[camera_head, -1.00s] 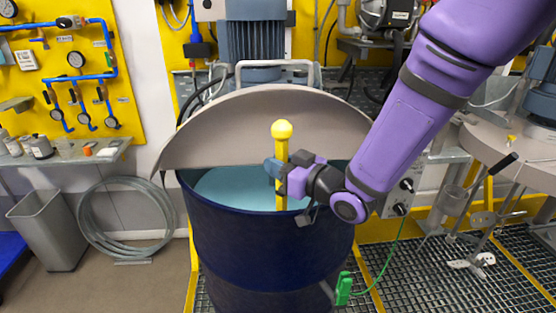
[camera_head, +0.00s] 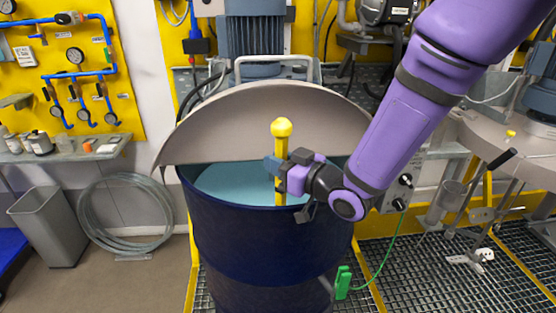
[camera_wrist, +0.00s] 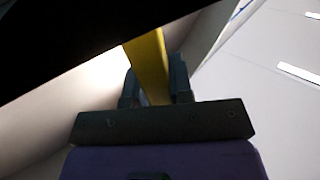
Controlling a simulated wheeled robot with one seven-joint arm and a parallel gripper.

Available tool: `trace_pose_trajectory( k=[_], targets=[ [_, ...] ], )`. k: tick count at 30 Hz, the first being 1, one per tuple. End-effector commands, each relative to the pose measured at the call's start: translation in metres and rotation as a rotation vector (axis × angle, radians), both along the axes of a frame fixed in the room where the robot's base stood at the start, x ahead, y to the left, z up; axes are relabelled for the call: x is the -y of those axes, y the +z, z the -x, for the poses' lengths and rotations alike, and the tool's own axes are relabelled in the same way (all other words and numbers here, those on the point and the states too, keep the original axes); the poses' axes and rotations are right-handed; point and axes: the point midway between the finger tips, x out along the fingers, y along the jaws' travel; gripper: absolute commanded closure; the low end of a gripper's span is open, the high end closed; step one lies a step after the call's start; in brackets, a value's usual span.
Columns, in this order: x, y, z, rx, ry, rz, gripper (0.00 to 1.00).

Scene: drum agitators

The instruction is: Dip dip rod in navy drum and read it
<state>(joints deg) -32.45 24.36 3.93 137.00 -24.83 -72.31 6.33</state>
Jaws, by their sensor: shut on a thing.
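The navy drum (camera_head: 260,240) stands in the middle of the head view, with light blue liquid (camera_head: 235,183) inside. The dip rod (camera_head: 281,145) is yellow with a round knob on top. It stands upright in the drum's opening, and its lower end is hidden behind the front rim. My gripper (camera_head: 280,170) is shut on the rod below the knob, just above rim height. In the wrist view the yellow rod (camera_wrist: 149,65) runs between the two dark fingers (camera_wrist: 155,88).
A grey half-round lid (camera_head: 265,120) is raised behind the opening. A green clamp (camera_head: 343,282) on a cable sits at the drum's lower right. A second drum's grey top (camera_head: 505,145) stands at the right. A grey bin (camera_head: 48,228) and coiled hose (camera_head: 125,215) are at the left.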

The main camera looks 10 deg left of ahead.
Motion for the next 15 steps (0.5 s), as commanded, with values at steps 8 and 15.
trace_pose_trajectory(
  k=[8, 15],
  targets=[
    [0.0003, 0.0004, -0.0047, 0.008, -0.007, 0.0, 1.0],
    [0.0003, -0.0044, -0.0059, 0.007, -0.008, 0.002, 1.0]
  ],
)
